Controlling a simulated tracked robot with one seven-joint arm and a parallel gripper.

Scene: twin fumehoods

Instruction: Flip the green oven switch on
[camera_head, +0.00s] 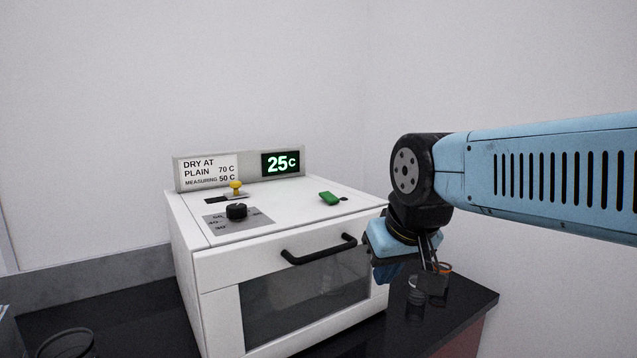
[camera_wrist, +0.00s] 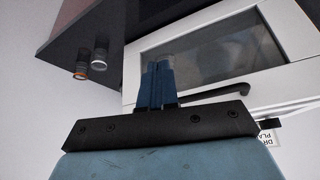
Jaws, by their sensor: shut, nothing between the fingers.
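The green switch (camera_head: 329,198) lies on the white top of the oven (camera_head: 215,268), towards its right side, beside a small dark hole. The oven's display (camera_head: 281,163) is lit and reads 25 C in green. My gripper (camera_head: 388,275) is in front of the oven's right front corner, lower than the oven top and apart from the switch. In the wrist view its blue fingers (camera_wrist: 158,68) are together and empty, with the oven door window behind them. The switch does not show in the wrist view.
A black door handle (camera_head: 319,249) juts from the oven front. A black knob (camera_head: 236,211) and a yellow knob (camera_head: 235,187) stand on the top's left. Glass vials (camera_head: 415,300) stand on the dark counter (camera_head: 130,325) near my gripper. Glassware (camera_head: 68,343) is at lower left.

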